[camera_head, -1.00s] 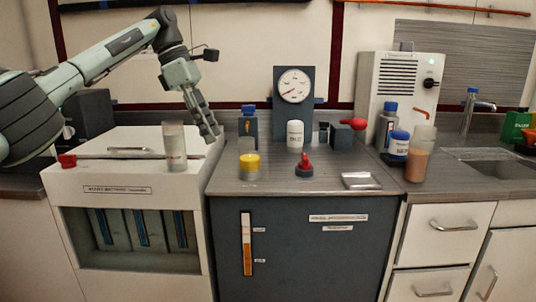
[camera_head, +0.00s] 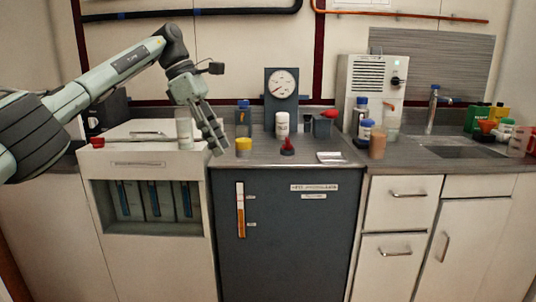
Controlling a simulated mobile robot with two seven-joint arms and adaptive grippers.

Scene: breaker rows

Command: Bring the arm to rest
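My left arm comes in from the left and reaches over the white cabinet. My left gripper (camera_head: 212,136) hangs fingers down near the gap between the white cabinet (camera_head: 150,163) and the dark cabinet (camera_head: 290,230). Nothing shows between its fingers, but the fingers lie nearly in line and I cannot tell if they are apart. A yellow-topped jar (camera_head: 244,147) stands just right of the fingertips. A clear glass cylinder (camera_head: 184,130) stands just left of the gripper, on the white cabinet. My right gripper is not in view.
A dial gauge (camera_head: 282,86), a white bottle (camera_head: 282,125) and a red-topped knob (camera_head: 287,146) stand on the dark counter. A white boxy machine (camera_head: 365,82) stands behind several bottles. A sink (camera_head: 460,152) lies at right. Air above the counter's middle is free.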

